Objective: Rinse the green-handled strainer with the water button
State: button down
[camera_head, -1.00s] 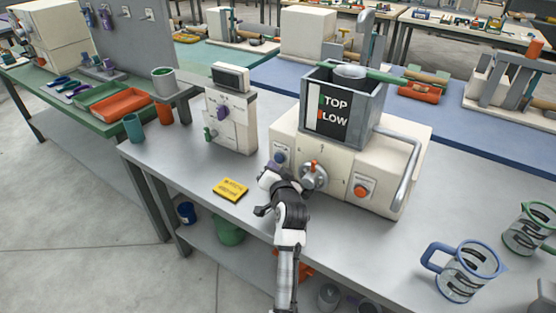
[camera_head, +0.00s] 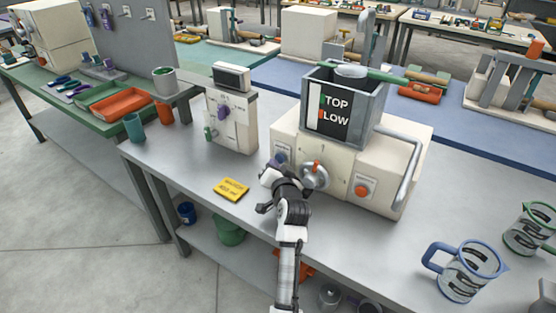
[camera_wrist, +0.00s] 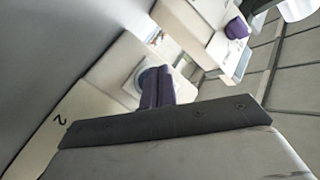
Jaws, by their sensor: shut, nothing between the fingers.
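The green-handled strainer (camera_head: 350,72) rests across the top of the grey open box on the cream machine, its green handle (camera_head: 390,76) reaching out to the right. A curved grey spout (camera_head: 367,35) rises behind the box. My gripper (camera_head: 272,168) is shut and empty at the machine's lower left front. A small bluish button (camera_head: 281,156) sits there, partly hidden by my gripper. In the wrist view my purple fingertips (camera_wrist: 157,86) are right in front of a round bluish button ring (camera_wrist: 148,77). I cannot tell whether they touch it.
A dial with an orange lever (camera_head: 315,176) is just right of my gripper, and an orange button (camera_head: 361,191) further right. A yellow label (camera_head: 231,189) lies on the bench to the left. Clear jugs (camera_head: 467,272) stand at the right.

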jog(key=shift+w+d+r+h, duration=0.15)
jog(key=shift+d+r, duration=0.1)
jog(key=shift+d, duration=0.15)
jog(key=shift+w+d+r+h, duration=0.15)
jog(key=shift+d+r, duration=0.1)
jog(key=shift+d, duration=0.15)
dwell(1.0)
jog(key=shift+s+f, duration=0.15)
dwell(2.0)
jog(key=shift+s+d+f, duration=0.1)
jog(key=shift+f, duration=0.05)
jog(key=shift+s+a+f+p, duration=0.1)
jog(key=shift+s+a+p, duration=0.15)
jog(key=shift+s, duration=0.15)
jog(key=shift+s+a+p, duration=0.1)
jog(key=shift+s+p, duration=0.15)
jog(key=shift+s, duration=0.1)
jog(key=shift+s+a+p, duration=0.45)
jog(key=shift+s+a, duration=0.4)
jog(key=shift+s, duration=0.3)
jog(key=shift+s+a, duration=0.25)
jog(key=shift+a, duration=0.25)
jog(key=shift+f, duration=0.1)
